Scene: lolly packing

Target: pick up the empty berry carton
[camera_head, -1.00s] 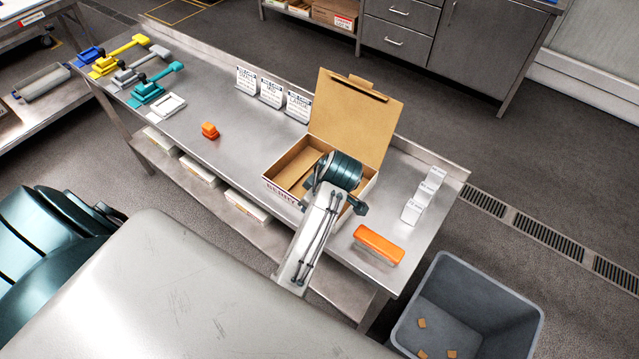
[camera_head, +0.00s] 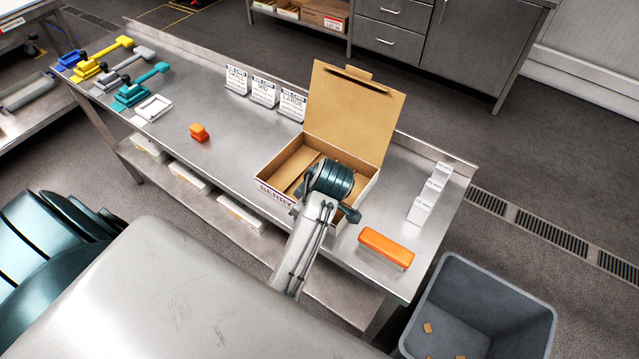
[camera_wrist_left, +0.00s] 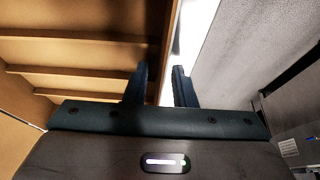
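The berry carton (camera_head: 272,194) stands open on the steel table, its brown lid (camera_head: 352,112) raised at the back. Brown strips or dividers show inside; I see no berries, but my arm hides part of the inside. My left arm reaches over the carton's front right part, and its fingertips are hidden in the head view. In the left wrist view my left gripper (camera_wrist_left: 160,78) has a narrow gap between its fingers. They straddle a carton wall, the left one on the brown inner side, the right one on the pale outer side. My right gripper is not in view.
An orange block (camera_head: 386,248) lies right of the carton, near white cards (camera_head: 428,195). Label stands (camera_head: 264,90), a small orange piece (camera_head: 199,132) and coloured tools (camera_head: 140,90) are to the left. A grey bin (camera_head: 480,310) stands on the floor at the right.

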